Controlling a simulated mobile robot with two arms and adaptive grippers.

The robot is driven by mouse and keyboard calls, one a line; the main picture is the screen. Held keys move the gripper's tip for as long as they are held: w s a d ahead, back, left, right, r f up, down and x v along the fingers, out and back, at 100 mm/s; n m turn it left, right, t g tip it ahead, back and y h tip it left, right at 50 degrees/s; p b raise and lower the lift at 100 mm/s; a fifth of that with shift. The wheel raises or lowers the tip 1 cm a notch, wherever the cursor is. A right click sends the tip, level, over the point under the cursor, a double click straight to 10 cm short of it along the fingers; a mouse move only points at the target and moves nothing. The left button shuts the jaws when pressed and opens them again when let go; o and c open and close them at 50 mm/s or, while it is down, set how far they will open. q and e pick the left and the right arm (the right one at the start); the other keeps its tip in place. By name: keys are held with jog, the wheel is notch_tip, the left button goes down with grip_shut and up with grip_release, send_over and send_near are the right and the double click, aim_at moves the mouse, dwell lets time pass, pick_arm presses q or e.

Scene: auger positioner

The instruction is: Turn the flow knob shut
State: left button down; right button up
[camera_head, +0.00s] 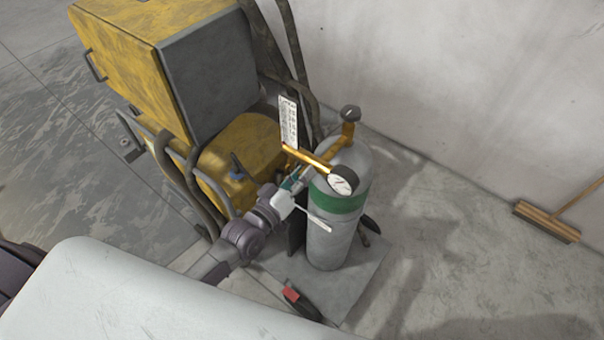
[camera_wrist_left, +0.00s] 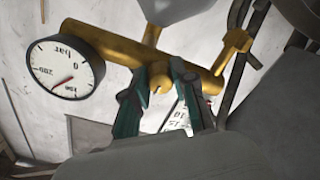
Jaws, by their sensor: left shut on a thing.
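A grey gas cylinder (camera_head: 328,240) with a green band stands upright and carries a brass regulator (camera_head: 308,158) with a round dial gauge (camera_head: 342,180). The wrist view shows the brass body (camera_wrist_left: 105,42) and the gauge (camera_wrist_left: 67,68), marked in bar. My left gripper (camera_head: 294,181) is at the regulator, left of the gauge. In the wrist view its two green-lined fingers (camera_wrist_left: 160,95) are on either side of a small brass flow knob (camera_wrist_left: 158,82) and shut on it. The knob is hidden in the head view. My right gripper is not in view.
A yellow machine (camera_head: 150,45) with dark hoses stands behind and left of the cylinder. A white numbered scale (camera_head: 289,122) rises beside the regulator. The cylinder stands on a grey plate (camera_head: 358,280).

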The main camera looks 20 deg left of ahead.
pick_arm(q)
jog(key=shift+s+f+n, duration=0.1)
jog(key=shift+f+n, duration=0.05)
jog(key=shift+n, duration=0.35)
dwell(0.3)
jog(key=c, duration=0.9)
grip_release()
jog(key=v, duration=1.2)
